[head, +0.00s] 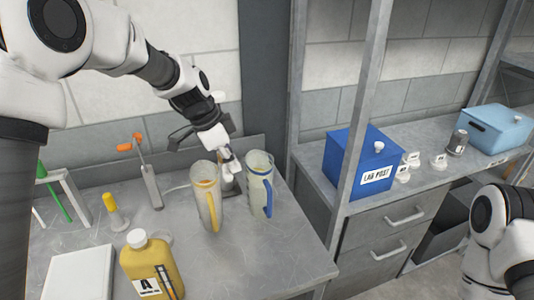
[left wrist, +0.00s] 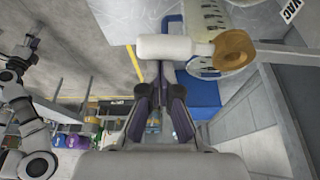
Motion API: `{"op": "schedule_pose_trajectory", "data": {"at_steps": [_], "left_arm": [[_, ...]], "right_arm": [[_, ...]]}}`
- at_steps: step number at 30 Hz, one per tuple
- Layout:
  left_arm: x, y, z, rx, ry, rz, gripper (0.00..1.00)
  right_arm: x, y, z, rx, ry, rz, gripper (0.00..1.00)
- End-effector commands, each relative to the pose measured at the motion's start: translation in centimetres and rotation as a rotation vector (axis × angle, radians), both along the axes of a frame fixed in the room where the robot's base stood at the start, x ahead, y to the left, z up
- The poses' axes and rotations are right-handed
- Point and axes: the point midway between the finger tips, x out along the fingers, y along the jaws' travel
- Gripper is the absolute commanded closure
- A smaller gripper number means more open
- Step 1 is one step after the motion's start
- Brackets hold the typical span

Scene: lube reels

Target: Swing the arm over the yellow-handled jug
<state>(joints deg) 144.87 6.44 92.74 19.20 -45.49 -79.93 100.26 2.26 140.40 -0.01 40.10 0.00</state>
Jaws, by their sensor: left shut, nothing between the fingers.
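The yellow-handled jug (head: 207,195), clear with a yellow rim band, stands upright on the grey bench in the head view. A blue-handled jug (head: 261,185) stands to its right. My left gripper (head: 229,163) is shut and empty, low behind and between the two jugs. In the left wrist view its fingers (left wrist: 158,98) point toward a white cylinder with a tan end (left wrist: 178,47), which appears to be part of the swing arm. Contact cannot be told. The arm's base and most of its length are hidden in the head view. My right gripper is out of view.
A yellow bottle marked A (head: 152,265) stands at the bench front. An orange-topped tool (head: 150,185) and a yellow-capped item (head: 112,210) stand further left. A metal post (head: 362,100) rises right of the bench, by a blue LAB POST box (head: 345,160). The bench's right front is clear.

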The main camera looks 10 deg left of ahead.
Motion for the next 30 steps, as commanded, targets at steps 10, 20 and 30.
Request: {"op": "schedule_pose_trajectory", "data": {"at_steps": [10, 20, 30], "left_arm": [[-1.8, 5.2, 0.2, -0.001, -0.002, -0.291, 1.0], [-2.5, 8.5, 0.1, 0.001, -0.001, -0.451, 1.0], [-2.5, 9.3, 0.0, 0.005, -0.003, -0.486, 1.0]], "right_arm": [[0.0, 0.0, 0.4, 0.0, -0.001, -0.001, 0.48], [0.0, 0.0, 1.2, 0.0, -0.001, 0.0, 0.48], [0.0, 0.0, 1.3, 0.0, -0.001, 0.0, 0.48]]}}
